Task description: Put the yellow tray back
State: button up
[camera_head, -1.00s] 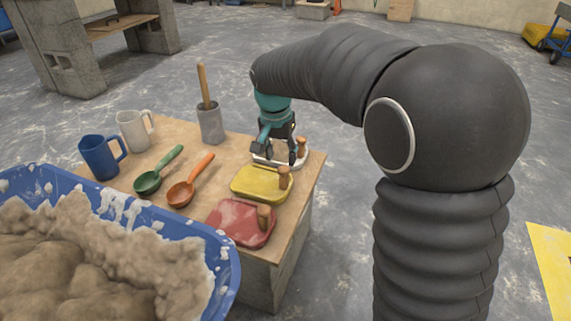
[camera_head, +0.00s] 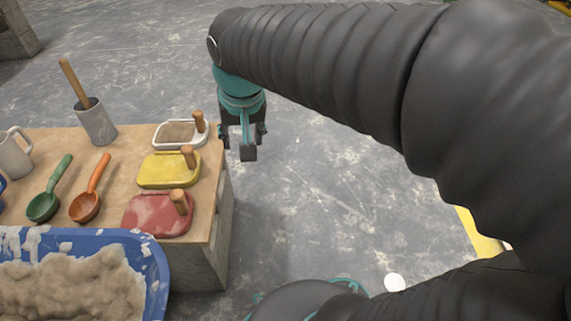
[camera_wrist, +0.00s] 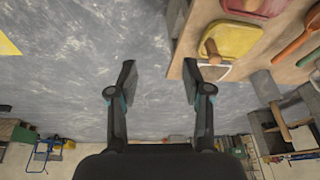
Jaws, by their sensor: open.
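The yellow tray (camera_head: 166,171) lies flat on the wooden table, with an upright wooden handle (camera_head: 188,156) at its right side. It lies between the white tray (camera_head: 178,135) behind it and the red tray (camera_head: 152,215) in front. My gripper (camera_head: 246,150) is open and empty, right of the table edge and clear of all the trays. In the wrist view the open fingers (camera_wrist: 158,82) have bare floor between them, and the yellow tray (camera_wrist: 232,38) shows at the upper right, beyond the right finger.
The wooden table (camera_head: 125,150) also bears a green scoop (camera_head: 45,205), an orange scoop (camera_head: 88,203), a grey pot with a stick (camera_head: 97,124) and a pale mug (camera_head: 12,156). A blue tub of mortar (camera_head: 155,280) stands at the front left.

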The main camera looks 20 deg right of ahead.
jog(key=s+d+f+n+t, duration=0.1)
jog(key=s+d+f, duration=0.2)
jog(key=s, duration=0.8)
jog(key=d, duration=0.2)
jog(key=shift+s+d+n+t, duration=0.35)
jog(key=shift+d+n+t, duration=0.05)
notch_tip(320, 180, up, 7)
jog(key=p, duration=0.6)
jog(key=shift+w+f, duration=0.15)
jog(key=shift+f, duration=0.05)
